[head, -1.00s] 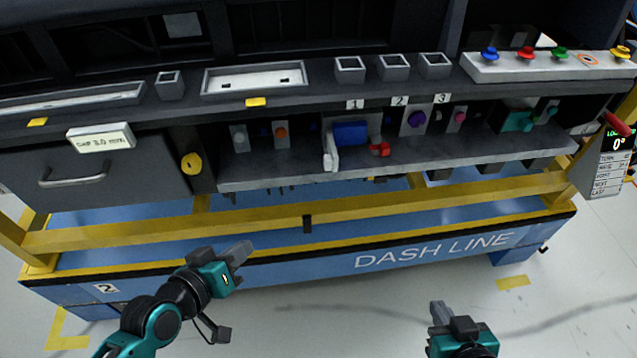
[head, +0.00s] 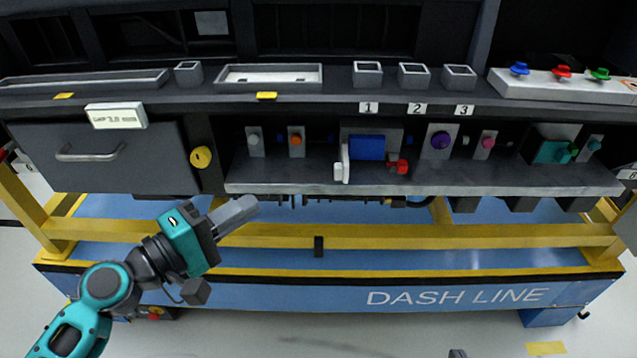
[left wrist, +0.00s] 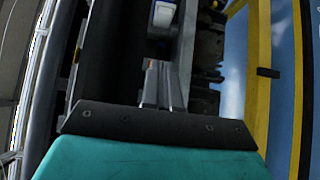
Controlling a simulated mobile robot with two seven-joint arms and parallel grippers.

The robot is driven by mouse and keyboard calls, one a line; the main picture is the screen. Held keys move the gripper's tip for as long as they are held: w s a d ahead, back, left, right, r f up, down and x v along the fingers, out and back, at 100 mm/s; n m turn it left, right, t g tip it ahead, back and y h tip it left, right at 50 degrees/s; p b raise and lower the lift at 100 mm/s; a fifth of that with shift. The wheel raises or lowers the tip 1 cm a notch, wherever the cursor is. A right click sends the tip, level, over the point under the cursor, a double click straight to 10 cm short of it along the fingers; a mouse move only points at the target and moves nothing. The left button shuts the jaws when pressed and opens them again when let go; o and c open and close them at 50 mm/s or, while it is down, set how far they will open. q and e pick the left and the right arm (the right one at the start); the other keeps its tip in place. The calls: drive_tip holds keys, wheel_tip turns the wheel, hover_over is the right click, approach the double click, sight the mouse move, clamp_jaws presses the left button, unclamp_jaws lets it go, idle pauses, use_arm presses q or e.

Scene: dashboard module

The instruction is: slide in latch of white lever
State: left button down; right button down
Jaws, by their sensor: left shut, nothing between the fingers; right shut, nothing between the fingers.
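The white lever (head: 345,160) stands upright on the shelf under label 1, at the left side of a blue block (head: 367,147). A small white piece is at its foot. A red part (head: 398,167) sits to the right of the block. My left gripper (head: 252,203) is shut and empty, in front of and below the shelf, left of the lever and apart from it. In the left wrist view its closed fingers (left wrist: 162,88) point towards a white and blue part (left wrist: 163,14). Only the tip of my right gripper (head: 457,353) shows at the bottom edge.
The grey shelf (head: 440,182) has several coloured knobs, including a purple one (head: 440,140) and an orange one (head: 296,141). A yellow rail (head: 400,236) runs below it. A drawer (head: 105,165) is at the left. The space in front of the shelf is clear.

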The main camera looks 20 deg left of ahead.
use_arm(q)
drive_tip(key=shift+w, duration=0.1)
use_arm(e)
drive_tip(key=shift+a, duration=0.1)
